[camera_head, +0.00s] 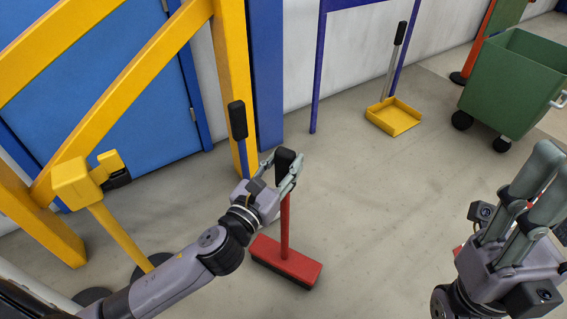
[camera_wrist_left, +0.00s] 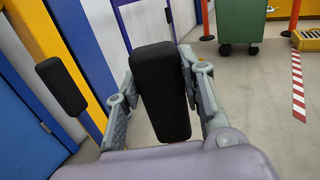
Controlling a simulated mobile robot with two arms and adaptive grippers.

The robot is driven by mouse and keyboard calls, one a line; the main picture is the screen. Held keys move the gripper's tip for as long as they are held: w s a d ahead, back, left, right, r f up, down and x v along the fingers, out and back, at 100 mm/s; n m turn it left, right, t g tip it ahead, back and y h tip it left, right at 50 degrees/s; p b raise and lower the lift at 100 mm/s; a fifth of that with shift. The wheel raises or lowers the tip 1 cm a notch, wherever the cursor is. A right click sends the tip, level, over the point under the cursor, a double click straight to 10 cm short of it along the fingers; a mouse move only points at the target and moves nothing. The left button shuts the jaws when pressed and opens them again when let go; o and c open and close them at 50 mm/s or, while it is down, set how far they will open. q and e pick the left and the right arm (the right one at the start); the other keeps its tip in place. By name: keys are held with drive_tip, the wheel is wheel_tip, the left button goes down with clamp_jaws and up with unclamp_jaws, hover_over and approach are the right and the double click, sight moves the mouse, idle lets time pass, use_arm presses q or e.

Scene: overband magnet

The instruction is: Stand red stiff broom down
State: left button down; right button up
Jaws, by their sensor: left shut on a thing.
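The red stiff broom has a red head (camera_head: 287,262) low in the head view, bristles downward. Its red stick rises nearly upright to a black grip (camera_head: 285,158). My left gripper (camera_head: 286,172) is shut on that black grip, one finger on each side. In the left wrist view the black grip (camera_wrist_left: 160,90) stands between the two fingers and hides the rest of the broom. The head looks at or close to the floor; I cannot tell if it bears on it. My right gripper (camera_head: 535,195) is at the right edge, fingers upward, with no object visible in it.
A second black-gripped handle (camera_head: 237,120) stands close left of the broom, by a yellow frame (camera_head: 235,60). A yellow dustpan (camera_head: 393,116) and a green wheeled bin (camera_head: 515,80) stand at the back right. A yellow post (camera_head: 115,235) is at left. Floor right of the broom is clear.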

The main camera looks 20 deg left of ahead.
use_arm(q)
drive_tip(key=shift+r, duration=0.1)
drive_tip(key=c, duration=1.3)
unclamp_jaws()
drive_tip(key=o, duration=0.3)
drive_tip(key=shift+f, duration=0.2)
drive_tip(key=s, duration=0.4)
drive_tip(key=s+a, duration=0.1)
drive_tip(key=s, duration=0.3)
drive_tip(key=s+a, duration=0.1)
drive_tip(key=s, duration=0.2)
drive_tip(key=shift+s+a, duration=0.15)
drive_tip(key=shift+s, duration=0.25)
